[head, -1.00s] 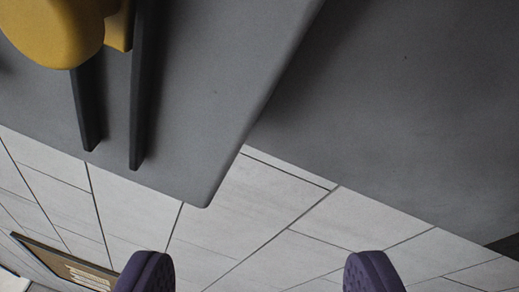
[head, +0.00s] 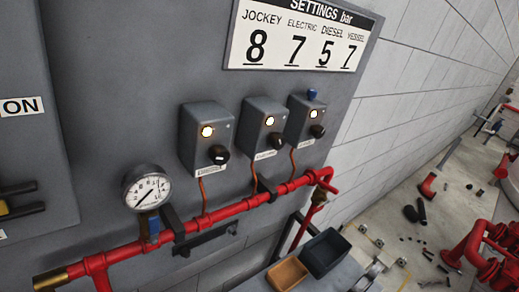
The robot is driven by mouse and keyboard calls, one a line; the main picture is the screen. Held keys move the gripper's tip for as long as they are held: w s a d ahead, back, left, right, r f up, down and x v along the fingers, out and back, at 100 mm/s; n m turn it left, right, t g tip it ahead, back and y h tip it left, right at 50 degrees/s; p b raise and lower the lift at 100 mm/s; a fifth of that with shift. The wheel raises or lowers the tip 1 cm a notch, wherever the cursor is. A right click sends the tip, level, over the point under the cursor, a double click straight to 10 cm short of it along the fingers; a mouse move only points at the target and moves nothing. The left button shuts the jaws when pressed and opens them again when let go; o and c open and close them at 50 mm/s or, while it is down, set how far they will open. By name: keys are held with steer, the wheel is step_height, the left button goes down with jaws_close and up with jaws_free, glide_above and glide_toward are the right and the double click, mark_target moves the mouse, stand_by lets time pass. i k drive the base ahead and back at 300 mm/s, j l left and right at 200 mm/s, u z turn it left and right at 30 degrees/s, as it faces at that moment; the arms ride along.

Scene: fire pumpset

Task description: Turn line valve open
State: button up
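A red pipe (head: 235,209) runs along the lower part of a grey panel. A small valve with a blue lever (head: 153,228) sits on this pipe just below a round white pressure gauge (head: 147,191). The lever points roughly up and down, across the pipe. I cannot tell for sure which is the line valve. My gripper is not in this view.
Three grey switch boxes (head: 206,138) with lit lamps and black knobs are above the pipe. A settings sign (head: 298,36) is at the top. Dark and tan bins (head: 287,274) stand below. Red pipework (head: 483,250) and loose parts lie on the floor at right.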

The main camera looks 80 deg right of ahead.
mark_target(321, 208)
steer(key=k+l+z, duration=0.2)
steer(key=z, duration=0.2)
steer(key=k+l+z, duration=0.25)
steer(key=z, duration=1.5)
steer(key=i+l+u, duration=0.2)
steer(key=l, duration=0.15)
steer(key=l+u, duration=0.2)
steer(key=l, duration=0.15)
